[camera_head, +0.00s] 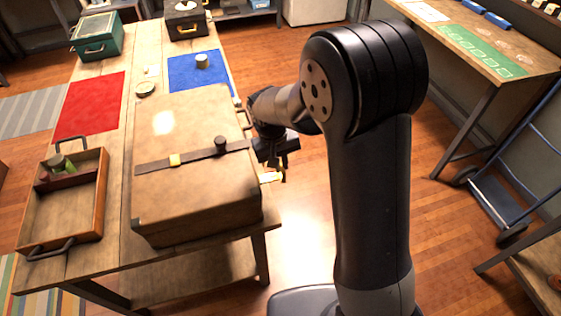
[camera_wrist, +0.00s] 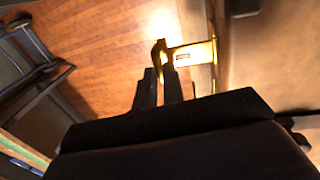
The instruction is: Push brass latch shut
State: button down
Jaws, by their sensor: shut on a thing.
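A large tan case (camera_head: 190,170) lies closed on the wooden table. The brass latch (camera_head: 271,177) sticks out from the case's right side in the head view. In the wrist view the brass latch (camera_wrist: 192,53) is a bright plate with a small slot, reaching left from the case side. My gripper (camera_head: 278,165) is beside that side of the case. In the wrist view my gripper (camera_wrist: 161,78) has its two dark fingers close together, shut on the bent outer end of the latch. The exact contact is partly hidden by the fingers.
A dark strap (camera_head: 195,154) with a black knob crosses the case. A wooden tray (camera_head: 98,210) stands left of it, with red (camera_head: 92,105) and blue (camera_head: 198,70) mats behind. A green box (camera_head: 97,38) is at the far end. Open floor lies right of the table.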

aim_at(284, 182)
jog(key=shift+d+f, duration=0.1)
dwell(0.3)
jog(key=shift+w+d+f+y+b, duration=0.1)
jog(key=shift+d+f+y+b, duration=0.25)
jog(key=shift+f+y+b, duration=0.35)
notch_tip(284, 182, down, 8)
jog(key=g+y+b, duration=0.1)
jog(key=y+b, duration=0.2)
jog(key=b, duration=0.2)
jog(key=g+y+b, duration=0.1)
jog(key=y+b, duration=0.3)
jog(key=g+y+b, duration=0.1)
jog(key=y+b, duration=0.3)
jog(key=b, duration=0.1)
jog(key=shift+g+b, duration=0.3)
jog(key=shift+b, duration=0.05)
jog(key=shift+s+a+f+g+y+b, duration=0.1)
jog(key=shift+a+f+g+y+b, duration=0.25)
jog(key=shift+y+b, duration=0.7)
jog(key=shift+s+a+f+g+y+b, duration=0.15)
jog(key=shift+a+f+y+b, duration=0.25)
jog(key=shift+y+b, duration=0.6)
